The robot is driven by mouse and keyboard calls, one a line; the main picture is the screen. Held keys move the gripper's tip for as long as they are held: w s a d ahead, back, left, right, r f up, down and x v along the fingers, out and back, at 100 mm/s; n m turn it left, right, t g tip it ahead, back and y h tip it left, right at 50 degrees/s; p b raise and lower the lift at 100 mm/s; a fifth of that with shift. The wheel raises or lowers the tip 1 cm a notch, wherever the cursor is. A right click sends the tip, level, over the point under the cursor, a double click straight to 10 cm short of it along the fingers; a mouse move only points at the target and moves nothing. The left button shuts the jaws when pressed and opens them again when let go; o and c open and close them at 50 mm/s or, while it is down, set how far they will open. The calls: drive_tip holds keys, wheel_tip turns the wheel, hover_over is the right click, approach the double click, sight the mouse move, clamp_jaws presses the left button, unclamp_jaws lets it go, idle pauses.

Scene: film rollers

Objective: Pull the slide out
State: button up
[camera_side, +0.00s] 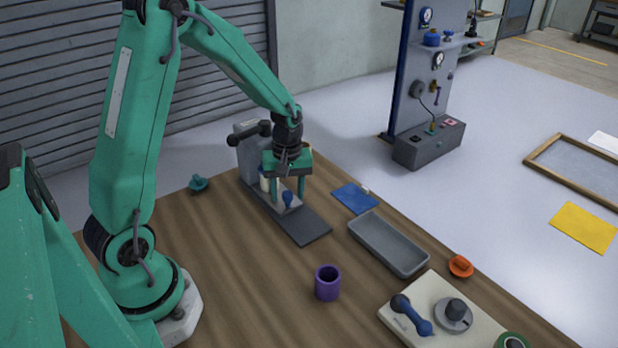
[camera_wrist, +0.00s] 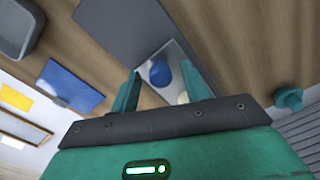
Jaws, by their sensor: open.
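The slide (camera_wrist: 175,52) is a light grey plate with a blue knob (camera_wrist: 160,74) on it, at the foot of the grey roller unit (camera_side: 250,150). The blue knob also shows in the side view (camera_side: 288,200). My gripper (camera_side: 287,196) points down over the slide with its fingers apart, one on each side of the knob. In the wrist view, my gripper (camera_wrist: 160,70) has the knob between its green fingertips, with a gap showing on both sides. Part of the slide and the rollers is hidden behind my gripper.
A dark base plate (camera_side: 305,229) extends in front of the unit. Nearby are a blue sheet (camera_side: 354,198), a grey tray (camera_side: 368,253), a purple cup (camera_side: 327,283), an orange knob (camera_side: 461,266), a teal piece (camera_side: 198,183) and a control panel (camera_side: 440,290). The wood between is clear.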

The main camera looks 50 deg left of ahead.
clamp_jaws()
drive_tip(key=shift+w+d, duration=0.1)
drive_tip(key=shift+d, duration=5.15)
unclamp_jaws()
wheel_tip(320, 180, up, 8)
